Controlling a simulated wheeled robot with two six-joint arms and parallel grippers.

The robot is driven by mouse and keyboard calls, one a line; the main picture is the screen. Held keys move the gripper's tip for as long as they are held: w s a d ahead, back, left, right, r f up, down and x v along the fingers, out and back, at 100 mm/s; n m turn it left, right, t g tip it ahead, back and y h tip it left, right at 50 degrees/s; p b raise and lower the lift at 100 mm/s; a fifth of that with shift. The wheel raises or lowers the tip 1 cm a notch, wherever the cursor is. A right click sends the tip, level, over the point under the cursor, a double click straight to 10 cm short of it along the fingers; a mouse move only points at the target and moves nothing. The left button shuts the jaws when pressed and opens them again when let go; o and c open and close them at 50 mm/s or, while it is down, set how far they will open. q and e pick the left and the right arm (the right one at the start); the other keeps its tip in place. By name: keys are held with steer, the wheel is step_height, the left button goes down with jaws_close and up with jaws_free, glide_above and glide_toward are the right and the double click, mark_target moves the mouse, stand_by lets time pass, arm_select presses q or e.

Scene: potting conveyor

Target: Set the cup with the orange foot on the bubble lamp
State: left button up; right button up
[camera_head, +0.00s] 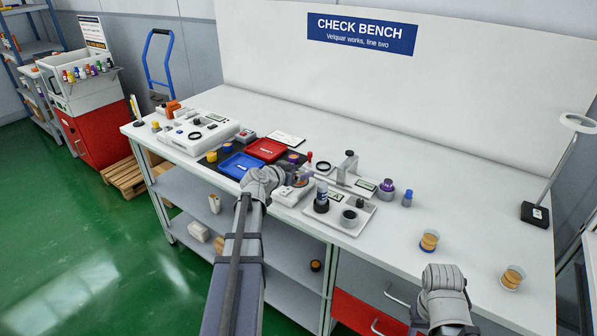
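My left gripper (297,176) is over the middle of the bench. Its fingers are small and partly hidden by its wrist, and a tan round thing (301,182) shows right at them. I cannot tell whether it is held. A low white device (288,196) lies just under that gripper; I cannot tell if it is the bubble lamp. Two tan-filled cups stand at the right: one (429,241) with a blue foot, one (512,278) with a pale bluish foot. No orange foot is clearly visible. My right gripper (446,279) is by the front edge, fingers hidden.
Blue (240,166) and red (267,150) trays lie left.

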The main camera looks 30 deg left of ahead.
arm_select(q)
steer(key=shift+s+r+p, duration=0.15)
steer(key=shift+r+p, duration=0.15)
steer(key=p+v, duration=0.4)
steer(key=v, duration=0.7)
steer(key=shift+s, duration=0.35)
